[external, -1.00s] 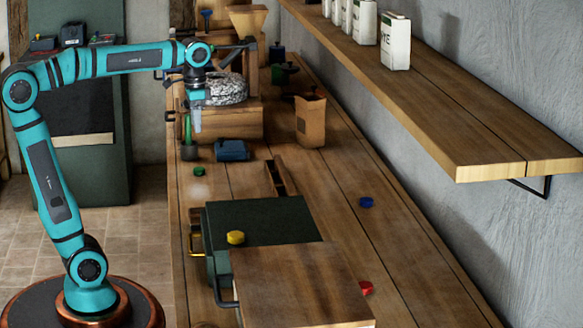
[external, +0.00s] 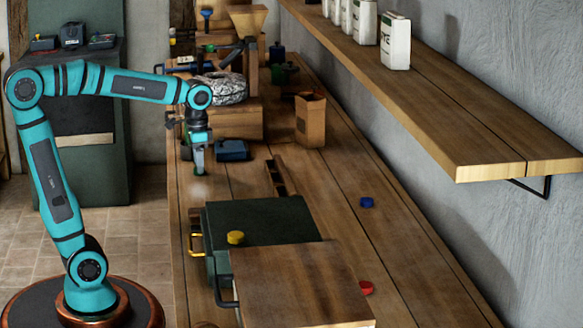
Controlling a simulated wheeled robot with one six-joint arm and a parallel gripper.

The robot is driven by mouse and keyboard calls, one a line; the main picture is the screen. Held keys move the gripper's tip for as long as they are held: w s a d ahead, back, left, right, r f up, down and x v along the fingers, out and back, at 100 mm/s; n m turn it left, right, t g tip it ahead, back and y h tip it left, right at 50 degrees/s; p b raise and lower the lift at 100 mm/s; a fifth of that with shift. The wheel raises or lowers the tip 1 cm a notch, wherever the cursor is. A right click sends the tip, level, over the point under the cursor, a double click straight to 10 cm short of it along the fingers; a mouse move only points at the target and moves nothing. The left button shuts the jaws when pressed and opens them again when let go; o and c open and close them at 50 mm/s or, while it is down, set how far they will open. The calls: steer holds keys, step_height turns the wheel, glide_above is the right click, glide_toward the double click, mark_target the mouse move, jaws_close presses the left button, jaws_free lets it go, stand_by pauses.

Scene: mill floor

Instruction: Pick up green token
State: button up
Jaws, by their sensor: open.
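The green token (external: 200,171) lies on the wooden bench near its left edge, mostly hidden behind my gripper's fingers. My gripper (external: 199,168) points straight down over the token, its fingertips at or just above it. The gripper is open. I cannot tell from this view whether the fingers stand on both sides of the token or touch it.
A blue box (external: 232,150) sits close right of my gripper. A dark green case (external: 280,215) with a yellow token (external: 236,237) on top stands nearer. A blue token (external: 367,202) and a red token (external: 366,288) lie right. A shelf (external: 470,130) overhangs the right side.

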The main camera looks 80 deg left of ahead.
steer(key=shift+f, duration=0.7)
steer(key=shift+c, duration=0.5)
steer(key=c, duration=1)
steer(key=shift+o, duration=0.2)
steer(key=shift+r, duration=0.15)
